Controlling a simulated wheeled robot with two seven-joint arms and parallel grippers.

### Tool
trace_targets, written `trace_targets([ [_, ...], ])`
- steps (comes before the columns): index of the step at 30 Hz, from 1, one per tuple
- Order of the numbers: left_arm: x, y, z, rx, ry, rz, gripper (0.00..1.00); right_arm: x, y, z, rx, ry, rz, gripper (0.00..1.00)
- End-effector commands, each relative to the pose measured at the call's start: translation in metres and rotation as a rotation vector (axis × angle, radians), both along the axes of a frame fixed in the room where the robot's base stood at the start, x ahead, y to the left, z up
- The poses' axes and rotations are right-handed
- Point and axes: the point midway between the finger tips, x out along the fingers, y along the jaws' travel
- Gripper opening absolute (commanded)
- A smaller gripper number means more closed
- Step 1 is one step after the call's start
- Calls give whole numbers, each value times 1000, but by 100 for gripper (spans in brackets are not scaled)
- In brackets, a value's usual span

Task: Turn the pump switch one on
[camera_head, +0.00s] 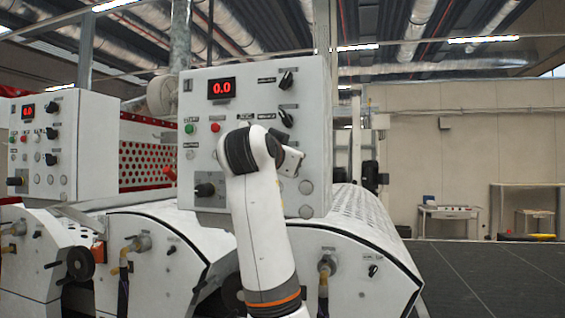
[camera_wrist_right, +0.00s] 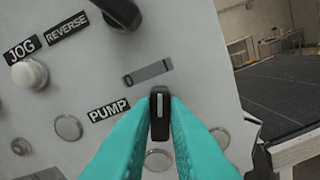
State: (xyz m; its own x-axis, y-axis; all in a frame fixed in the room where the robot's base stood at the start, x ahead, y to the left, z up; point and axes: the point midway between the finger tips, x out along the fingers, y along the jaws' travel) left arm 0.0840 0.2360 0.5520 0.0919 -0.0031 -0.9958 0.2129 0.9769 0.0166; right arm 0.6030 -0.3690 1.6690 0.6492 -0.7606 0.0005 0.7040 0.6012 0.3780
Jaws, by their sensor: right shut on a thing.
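The pump switch (camera_wrist_right: 160,103) is a black rotary knob with a white pointer line, to the right of the PUMP label (camera_wrist_right: 109,109) on the white control panel (camera_wrist_right: 70,75). In the right wrist view its pointer stands upright in the picture, while the label runs at a slant. My right gripper (camera_wrist_right: 160,122) has its two teal fingers shut on the sides of this knob. In the head view my right arm reaches up to the panel (camera_head: 218,118), and its wrist hides the pump switch. My left gripper is in neither view.
Other black knobs (camera_head: 287,80), a green button (camera_head: 189,128) and a red button (camera_head: 215,127) are near my arm. Below the panel is a perforated roller cover (camera_head: 355,205). A second control panel (camera_head: 68,150) stands at left. Open floor lies at right.

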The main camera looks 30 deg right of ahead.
Motion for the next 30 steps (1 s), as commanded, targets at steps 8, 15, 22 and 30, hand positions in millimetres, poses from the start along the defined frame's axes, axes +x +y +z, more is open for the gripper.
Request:
trace_targets([
  [8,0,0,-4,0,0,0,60,0,0,-1,77,-86,1,0],
  [15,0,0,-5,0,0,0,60,0,0,0,99,-113,1,0],
  [22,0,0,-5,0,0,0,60,0,0,0,100,-116,0,0],
  [30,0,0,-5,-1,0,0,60,-1,0,0,100,-116,0,35],
])
